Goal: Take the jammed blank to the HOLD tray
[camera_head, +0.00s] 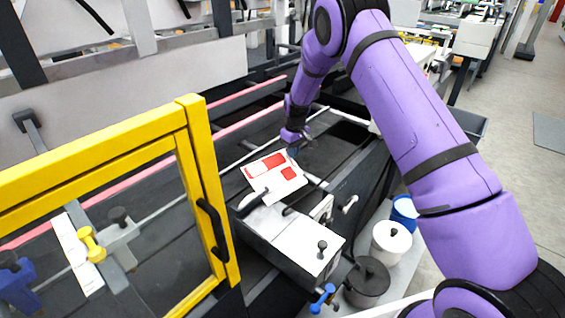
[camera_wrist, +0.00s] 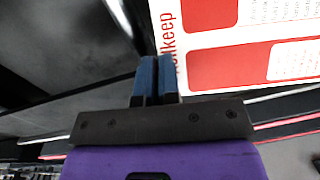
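The blank (camera_head: 262,166) is a white card with red panels. In the head view it lies tilted over the machine's side, above a light box-shaped unit. It fills the upper right of the wrist view (camera_wrist: 285,28), with red panels and part of a printed word. My gripper (camera_head: 294,149) is at its upper right corner. In the wrist view my two blue fingers (camera_wrist: 157,78) are close together, with only a thin line between them. The card's left edge passes by the right finger. I cannot tell whether the card is between the fingers. I cannot make out a HOLD label.
A yellow-framed guard (camera_head: 198,180) stands at the left. Below the blank is the light unit (camera_head: 305,240) with a black knob. A white pot (camera_head: 390,243), a grey pot (camera_head: 367,283) and a blue container (camera_head: 404,209) stand on a shelf at the right. Open floor lies beyond.

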